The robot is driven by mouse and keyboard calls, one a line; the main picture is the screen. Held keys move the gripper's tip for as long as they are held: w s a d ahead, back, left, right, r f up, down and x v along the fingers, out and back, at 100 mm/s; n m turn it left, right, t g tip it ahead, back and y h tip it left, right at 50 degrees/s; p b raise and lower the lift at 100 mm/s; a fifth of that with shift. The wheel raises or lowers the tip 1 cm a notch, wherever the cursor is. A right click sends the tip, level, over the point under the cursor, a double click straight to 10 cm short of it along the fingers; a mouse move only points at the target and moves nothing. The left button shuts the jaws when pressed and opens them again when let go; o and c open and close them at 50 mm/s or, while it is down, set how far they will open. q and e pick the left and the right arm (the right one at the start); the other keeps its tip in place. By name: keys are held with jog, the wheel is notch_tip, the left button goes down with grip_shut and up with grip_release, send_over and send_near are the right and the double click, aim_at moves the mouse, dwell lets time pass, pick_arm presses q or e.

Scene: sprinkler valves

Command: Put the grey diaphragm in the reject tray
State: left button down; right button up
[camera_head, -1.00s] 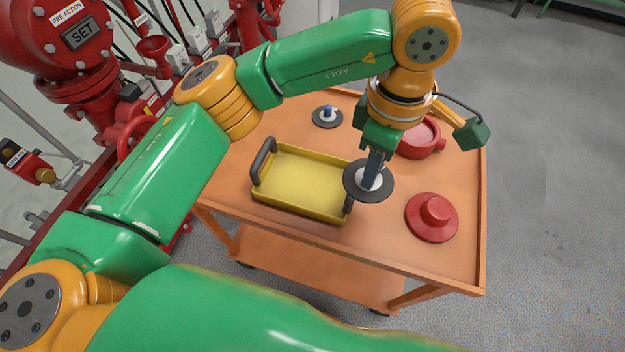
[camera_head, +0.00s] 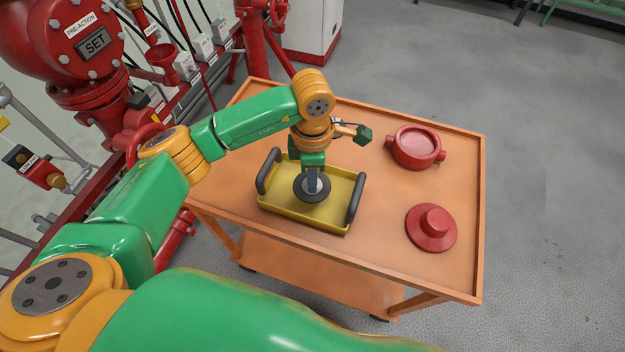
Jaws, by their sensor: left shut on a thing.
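The grey diaphragm (camera_head: 324,192), a dark disc with a pale centre, is held in my left gripper (camera_head: 314,183). The gripper points down and is shut on the disc's middle. The disc is over the floor of the yellow reject tray (camera_head: 290,217), between its two dark handles. I cannot tell whether the disc touches the tray floor. My right gripper is not in view.
The tray stands on an orange cart (camera_head: 385,240). A red valve body (camera_head: 414,148) and a red flanged cover (camera_head: 432,228) sit at its right. Red pipework with a SET sign (camera_head: 95,42) stands at the left. The cart's middle right is clear.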

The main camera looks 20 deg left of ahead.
pick_arm(q)
jog(key=f, duration=0.3)
jog(key=shift+w+f, duration=0.2)
jog(key=shift+f, duration=0.4)
jog(key=c, duration=0.8)
grip_release()
jog(key=shift+r, duration=0.1)
jog(key=shift+o, duration=0.2)
jog(key=shift+r, duration=0.1)
jog(key=shift+r, duration=0.3)
notch_tip(320, 180, up, 12)
jog(key=shift+f+b, duration=0.2)
jog(key=shift+b, duration=0.25)
